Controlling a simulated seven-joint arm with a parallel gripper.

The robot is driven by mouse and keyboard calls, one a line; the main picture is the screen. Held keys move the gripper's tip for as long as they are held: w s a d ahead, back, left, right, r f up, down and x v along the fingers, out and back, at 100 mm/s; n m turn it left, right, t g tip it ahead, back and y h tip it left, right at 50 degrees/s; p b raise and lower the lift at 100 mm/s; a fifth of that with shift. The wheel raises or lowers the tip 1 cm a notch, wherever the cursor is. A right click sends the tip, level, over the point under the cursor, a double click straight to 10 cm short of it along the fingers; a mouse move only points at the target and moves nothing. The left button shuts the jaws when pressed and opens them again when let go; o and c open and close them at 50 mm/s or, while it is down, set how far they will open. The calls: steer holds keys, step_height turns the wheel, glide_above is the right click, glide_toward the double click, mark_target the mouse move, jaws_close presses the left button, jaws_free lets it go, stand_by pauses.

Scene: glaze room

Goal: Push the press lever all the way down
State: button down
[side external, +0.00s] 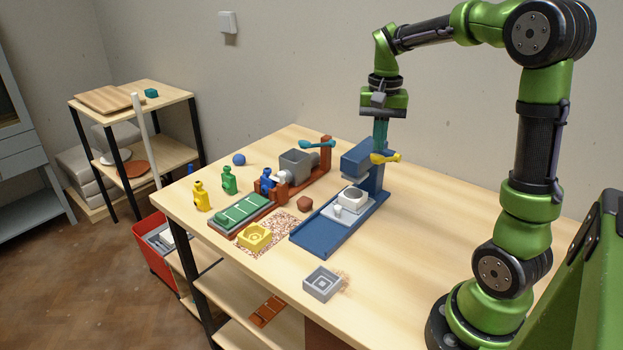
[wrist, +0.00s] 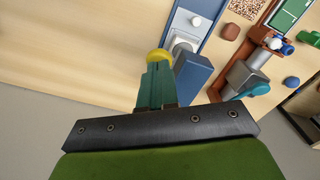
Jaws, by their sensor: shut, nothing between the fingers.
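The blue press (side external: 357,162) stands on the table with a long blue bed (side external: 322,238) running toward the front left. Its yellow lever (side external: 385,158) sticks out to the right near the top, roughly level. My gripper (side external: 380,147) points straight down with its teal fingers shut and empty, the tips just above or at the lever; I cannot tell if they touch. In the wrist view the lever's yellow end (wrist: 157,55) shows just past the fingertips (wrist: 155,68), partly hidden by them. A white block (side external: 352,197) sits on the press bed.
A red-brown machine with a grey hopper (side external: 295,163) and teal crank (side external: 316,144) stands left of the press. The table right of the press is clear.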

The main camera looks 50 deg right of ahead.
steer(key=shift+r, duration=2.55)
steer(key=shift+w+d+f, duration=0.15)
steer(key=shift+w, duration=0.05)
steer(key=s+a+f+n+t+y, duration=0.1)
steer(key=s+a+n+t, duration=0.2)
steer(key=a, duration=0.7)
steer(key=s+a+f+n+t+y, duration=0.1)
steer(key=s+a+n+t, duration=0.3)
steer(key=a, duration=0.6)
steer(key=shift+s+a+f+n, duration=0.35)
steer(key=shift+s+n, duration=0.15)
steer(key=shift+s, duration=0.35)
